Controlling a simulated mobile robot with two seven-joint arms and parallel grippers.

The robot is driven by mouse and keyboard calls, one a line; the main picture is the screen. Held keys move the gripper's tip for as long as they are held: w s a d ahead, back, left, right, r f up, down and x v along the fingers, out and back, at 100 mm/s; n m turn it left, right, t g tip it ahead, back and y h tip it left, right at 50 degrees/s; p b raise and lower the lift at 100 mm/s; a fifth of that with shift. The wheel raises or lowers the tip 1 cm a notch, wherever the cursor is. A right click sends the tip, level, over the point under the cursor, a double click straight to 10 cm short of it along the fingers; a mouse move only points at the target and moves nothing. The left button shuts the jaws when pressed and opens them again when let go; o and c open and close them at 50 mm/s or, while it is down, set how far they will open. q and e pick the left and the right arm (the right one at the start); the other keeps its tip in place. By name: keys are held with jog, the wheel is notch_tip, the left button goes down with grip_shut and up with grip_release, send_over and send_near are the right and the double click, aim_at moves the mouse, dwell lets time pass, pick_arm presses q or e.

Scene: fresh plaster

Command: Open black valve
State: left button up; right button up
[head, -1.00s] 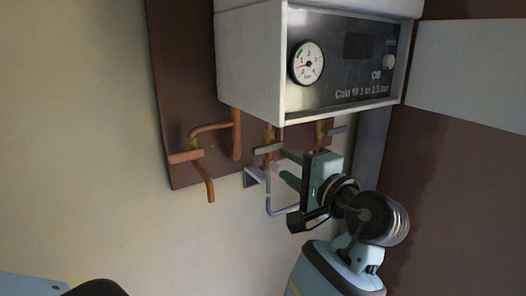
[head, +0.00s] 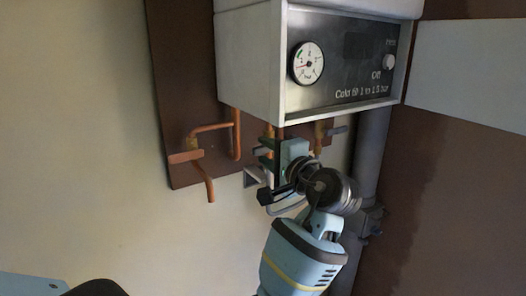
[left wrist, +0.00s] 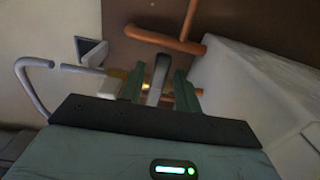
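The valve under the boiler has a dark grey lever handle (head: 259,151), the nearest match to a black valve. In the left wrist view the handle (left wrist: 158,76) stands between the two green fingers, with gaps at its sides. My left gripper (head: 265,154) is open around the handle, just below the boiler's lower edge. It also shows in the left wrist view (left wrist: 157,90). The gripper hides most of the valve body in the head view. My right gripper is in neither view.
The boiler (head: 248,65) with its gauge (head: 307,63) hangs just above the gripper. A grey bent pipe (left wrist: 30,80) and a bracket (left wrist: 91,50) are close by.

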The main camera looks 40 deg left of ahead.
pick_arm(q)
jog(key=c, duration=0.6)
jog(key=shift+w+d+r+m, duration=0.15)
jog(key=shift+r+m, duration=0.3)
jog(key=shift+m, duration=0.9)
jog(key=shift+w+r+m, duration=0.2)
jog(key=shift+r+m, duration=0.3)
jog(key=shift+m, duration=0.9)
jog(key=shift+w+d+r+m, duration=0.15)
jog(key=shift+r+m, duration=0.3)
jog(key=shift+m, duration=0.9)
jog(key=shift+c, duration=0.2)
jog(key=shift+a, duration=0.1)
jog(key=m, duration=0.2)
jog(key=w+r+m, duration=0.1)
jog(key=m, duration=0.2)
jog(key=w+d+m, duration=0.1)
jog(key=m, duration=0.2)
jog(key=shift+w+r, duration=0.15)
jog(key=shift+w, duration=0.05)
